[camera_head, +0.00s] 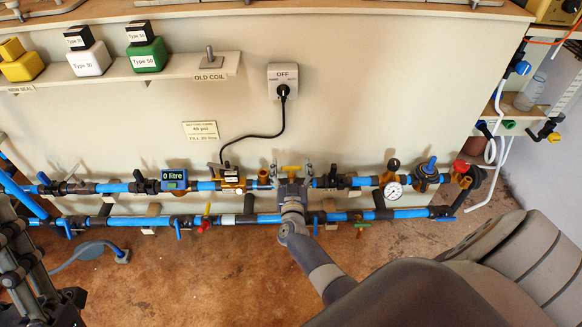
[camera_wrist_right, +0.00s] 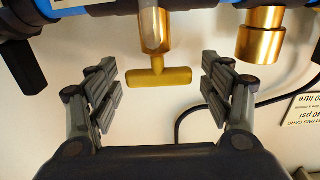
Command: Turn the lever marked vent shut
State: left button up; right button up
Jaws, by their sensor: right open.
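My right gripper (camera_head: 291,172) is at the pipe run along the wall, in the middle of the head view. In the right wrist view the right gripper (camera_wrist_right: 160,88) is open, with a finger on each side of a yellow T-shaped handle (camera_wrist_right: 158,79). The handle's bar lies crosswise below a brass stem and is apart from both fingers. The yellow handle (camera_head: 291,168) also shows in the head view. I cannot read a vent marking on it or on any other lever. Part of my left arm shows at the lower left; its gripper's state is unclear.
A blue meter (camera_head: 174,180) and a pressure gauge (camera_head: 393,191) sit on the upper pipe. A black cord (camera_head: 262,135) hangs from the wall socket (camera_head: 283,80).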

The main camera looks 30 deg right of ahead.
jog(key=v, duration=1.1)
jog(key=shift+s+a, duration=0.15)
jog(key=shift+s, duration=0.05)
